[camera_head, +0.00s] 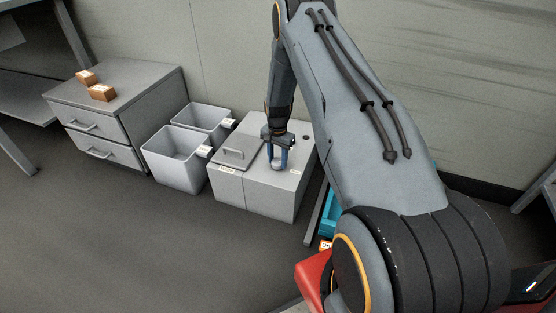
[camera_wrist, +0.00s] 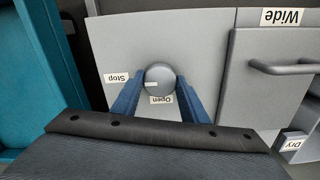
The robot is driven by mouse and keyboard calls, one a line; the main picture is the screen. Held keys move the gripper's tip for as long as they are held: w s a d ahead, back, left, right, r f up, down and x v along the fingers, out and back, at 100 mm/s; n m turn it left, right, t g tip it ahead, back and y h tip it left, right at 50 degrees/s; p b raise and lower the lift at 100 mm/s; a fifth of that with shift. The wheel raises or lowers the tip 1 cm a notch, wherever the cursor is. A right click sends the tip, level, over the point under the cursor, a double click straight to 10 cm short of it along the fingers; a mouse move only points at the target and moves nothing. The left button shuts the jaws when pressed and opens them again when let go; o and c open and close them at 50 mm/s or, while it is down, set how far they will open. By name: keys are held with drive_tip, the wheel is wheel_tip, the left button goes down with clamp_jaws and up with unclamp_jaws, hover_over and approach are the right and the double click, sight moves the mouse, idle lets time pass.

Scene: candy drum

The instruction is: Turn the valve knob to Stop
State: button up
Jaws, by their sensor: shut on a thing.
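The valve knob (camera_wrist: 162,73) is a round grey knob on the flat grey top of a box (camera_head: 268,192). My gripper (camera_head: 277,158) points down at the box top. In the wrist view its two blue fingers (camera_wrist: 160,82) are shut on the knob from both sides. A short white mark (camera_wrist: 152,84) shows on the knob; I cannot tell for sure which label it points at. The Stop label (camera_wrist: 116,77) lies left of the knob in the wrist view. The Open label (camera_wrist: 161,100) lies between the fingers, on my side of the knob.
Beside the knob is a lid with a handle (camera_head: 236,152), and a Wide label (camera_wrist: 282,17) is near it. Two grey bins (camera_head: 176,172) stand left of the box. A drawer cabinet (camera_head: 117,121) with two orange-brown blocks (camera_head: 102,92) stands farther left. A teal container (camera_wrist: 30,75) is nearby.

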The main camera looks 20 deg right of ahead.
sight(277, 161)
idle(0.3)
drive_tip(key=o, duration=1.1)
wheel_tip(277, 161, up, 8)
drive_tip(key=shift+f+p, duration=0.1)
drive_tip(key=shift+p, duration=0.8)
